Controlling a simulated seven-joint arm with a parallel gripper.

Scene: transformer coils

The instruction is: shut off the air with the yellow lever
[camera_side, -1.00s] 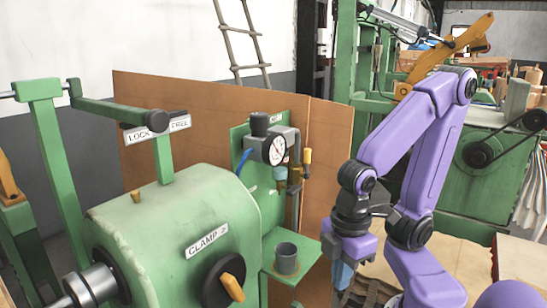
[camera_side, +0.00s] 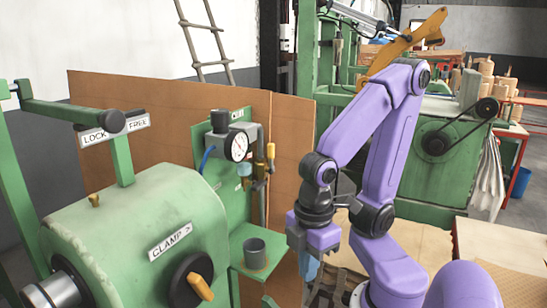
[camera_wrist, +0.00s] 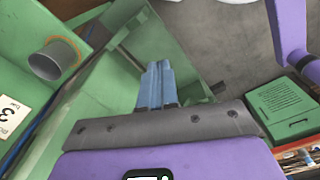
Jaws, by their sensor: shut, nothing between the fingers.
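The yellow lever (camera_side: 271,151) shows in the side view as a small upright handle on the pipework just right of the round pressure gauge (camera_side: 237,147). These sit on a green upright panel. I do not see the lever in the wrist view. My gripper (camera_side: 309,268) has blue fingers and hangs pointing down, below and to the right of the lever in the side view, apart from it. In the wrist view the fingers (camera_wrist: 157,83) are together with nothing between them.
A grey cup (camera_side: 255,253) stands on a green shelf (camera_side: 268,267) left of my gripper; the cup shows in the wrist view (camera_wrist: 57,59). A green machine housing (camera_side: 140,230) with a clamp knob (camera_side: 197,284) is at left. Brown boards (camera_side: 293,140) stand behind the panel.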

